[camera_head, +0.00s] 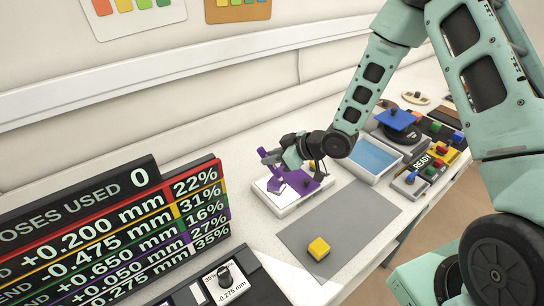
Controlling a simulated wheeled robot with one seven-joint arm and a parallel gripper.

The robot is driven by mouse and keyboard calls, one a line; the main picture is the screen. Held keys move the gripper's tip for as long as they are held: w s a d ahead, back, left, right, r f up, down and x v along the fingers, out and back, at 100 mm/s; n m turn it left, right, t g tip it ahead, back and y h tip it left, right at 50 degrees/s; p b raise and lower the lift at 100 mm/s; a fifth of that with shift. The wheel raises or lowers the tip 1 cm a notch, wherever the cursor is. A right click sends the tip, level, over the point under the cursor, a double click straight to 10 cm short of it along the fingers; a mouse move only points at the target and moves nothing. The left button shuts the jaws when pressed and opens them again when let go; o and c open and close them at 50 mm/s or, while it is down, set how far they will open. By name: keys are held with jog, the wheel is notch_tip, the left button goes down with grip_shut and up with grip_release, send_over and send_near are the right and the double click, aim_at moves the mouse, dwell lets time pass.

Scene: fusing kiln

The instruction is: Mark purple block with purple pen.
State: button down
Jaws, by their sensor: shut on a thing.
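My gripper (277,160) is over a shallow white tray (284,210) near the wall, its fingers small and partly hidden by the wrist. It is shut on a slim purple thing (279,178), which looks like the purple pen and reaches down towards the tray.
A yellow block (319,247) sits on a grey mat (340,225) in front of the tray. A blue-filled bin (373,158) stands to the right. A large number board (110,235) fills the left. Several small coloured items crowd the right end near a READY sign (421,161).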

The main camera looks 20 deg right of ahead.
jog(key=shift+r+p, duration=2.5)
jog(key=shift+r, duration=1.05)
jog(key=shift+f, duration=0.1)
